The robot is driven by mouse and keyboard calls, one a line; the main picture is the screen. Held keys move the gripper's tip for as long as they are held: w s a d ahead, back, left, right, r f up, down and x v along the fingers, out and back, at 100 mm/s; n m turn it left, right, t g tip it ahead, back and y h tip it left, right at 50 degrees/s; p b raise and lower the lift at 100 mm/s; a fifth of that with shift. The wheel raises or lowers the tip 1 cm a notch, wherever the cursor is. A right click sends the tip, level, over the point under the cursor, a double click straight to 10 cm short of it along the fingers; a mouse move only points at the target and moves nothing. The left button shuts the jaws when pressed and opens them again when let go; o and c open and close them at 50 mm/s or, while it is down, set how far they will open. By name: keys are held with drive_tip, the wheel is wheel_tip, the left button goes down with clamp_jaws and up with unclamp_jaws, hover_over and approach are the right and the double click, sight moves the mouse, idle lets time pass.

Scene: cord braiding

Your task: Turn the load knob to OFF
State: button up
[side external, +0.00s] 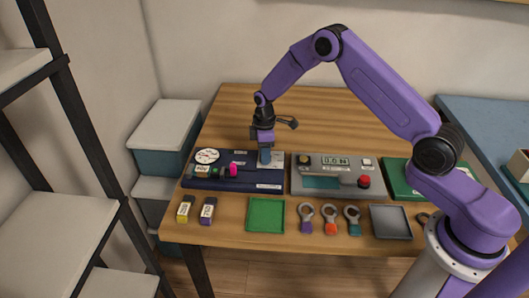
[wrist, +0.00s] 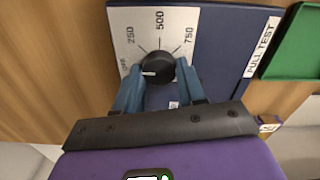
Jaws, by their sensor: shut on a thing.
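The black load knob (wrist: 157,68) sits on a white dial plate (wrist: 181,22) marked 250, 500 and 750. The knob's white pointer line lies toward the left, on the side of that mark. My gripper (wrist: 153,77) is shut on the knob, one blue finger on each side. In the side view my gripper (side external: 265,158) points down at the right part of the dark blue panel (side external: 232,182). It hides the knob there.
The blue panel also carries a round gauge (side external: 207,156) and a pink-ended cylinder (side external: 233,171). A grey device (side external: 338,162) with a display and red button stands to the right. A green tray (side external: 266,229), several ring-ended tools and a grey tray (side external: 390,236) lie in front.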

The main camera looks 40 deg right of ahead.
idle(0.5)
drive_tip(key=o, duration=1.1)
drive_tip(key=shift+c, duration=0.2)
wheel_tip(320, 180, up, 18)
drive_tip(key=shift+f, duration=0.25)
